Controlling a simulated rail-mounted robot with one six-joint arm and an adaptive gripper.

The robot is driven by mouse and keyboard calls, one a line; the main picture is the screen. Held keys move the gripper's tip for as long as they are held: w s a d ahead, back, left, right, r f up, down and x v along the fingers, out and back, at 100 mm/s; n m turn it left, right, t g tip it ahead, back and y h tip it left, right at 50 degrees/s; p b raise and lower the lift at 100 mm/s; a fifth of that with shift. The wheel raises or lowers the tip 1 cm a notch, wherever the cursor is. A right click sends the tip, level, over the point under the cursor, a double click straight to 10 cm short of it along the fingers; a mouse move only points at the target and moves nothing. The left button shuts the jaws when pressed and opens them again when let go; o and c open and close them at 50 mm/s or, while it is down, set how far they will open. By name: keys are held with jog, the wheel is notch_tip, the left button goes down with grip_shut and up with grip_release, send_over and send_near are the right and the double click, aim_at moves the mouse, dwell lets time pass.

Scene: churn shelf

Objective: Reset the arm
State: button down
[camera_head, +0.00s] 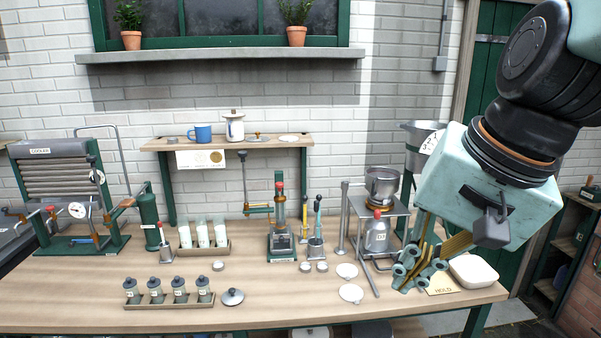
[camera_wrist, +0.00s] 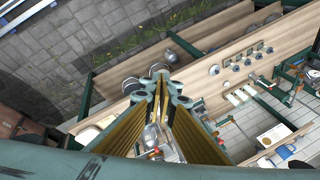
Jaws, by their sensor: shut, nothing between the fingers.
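My gripper (camera_head: 421,271) hangs at the right end of the wooden workbench (camera_head: 200,300), at the lower end of my pale green wrist. Its fingers are closed together with nothing between them. In the wrist view my gripper (camera_wrist: 160,78) points down over the bench's end, with its fingertips together. In the head view it overlaps the area in front of a metal stand (camera_head: 383,215) holding a pot and a can. I cannot tell from these views whether it touches anything.
A white dish (camera_head: 473,270) and a HOLD card (camera_head: 442,285) lie close to my gripper. Two white discs (camera_head: 350,293) lie to its left. A rack of small jars (camera_head: 170,303), a tray of white bottles (camera_head: 204,248) and a raised shelf (camera_head: 225,143) stand farther left. The front middle of the bench is clear.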

jog(key=s+d+f+n+h, duration=0.1)
jog(key=s+d+n, duration=0.1)
jog(key=s, duration=0.5)
jog(key=s+d+f+n+h+b, duration=0.1)
jog(key=s+d+n, duration=0.1)
jog(key=s, duration=0.5)
jog(key=shift+s+d+n, duration=0.2)
jog(key=shift+d+n, duration=0.15)
jog(key=shift+n, duration=0.35)
